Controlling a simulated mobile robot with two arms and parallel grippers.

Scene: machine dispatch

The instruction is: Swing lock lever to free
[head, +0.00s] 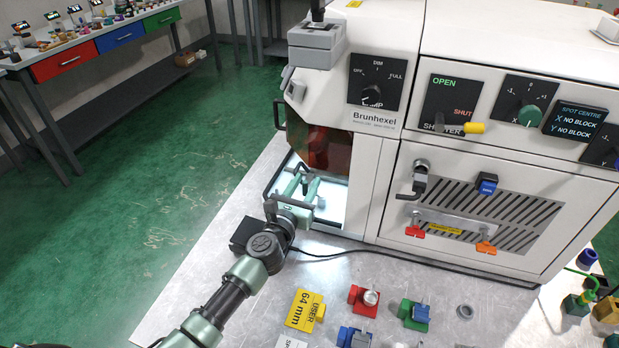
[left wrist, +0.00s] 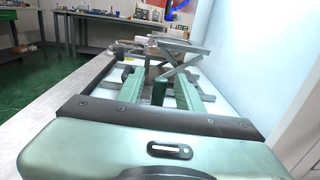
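My left gripper (head: 300,188) reaches into the lit opening at the lower left of the white Brunhexel machine (head: 370,165). Its two green fingers are apart in the left wrist view (left wrist: 160,92). A dark green post (left wrist: 160,91) stands between them, with gaps to both fingers. A grey metal bar (left wrist: 182,63) slants above the post. I cannot tell for certain whether the post or the bar belongs to the lock lever. In the head view the fingers partly cover this spot. My right gripper is not in view.
An amber window (head: 325,148) is above the opening. A shutter lever with a yellow tip (head: 473,128) and a black handle (head: 408,196) are on the machine's front. Colored blocks, including a red one (head: 363,300), lie on the metal table (head: 225,290). A black cable crosses it.

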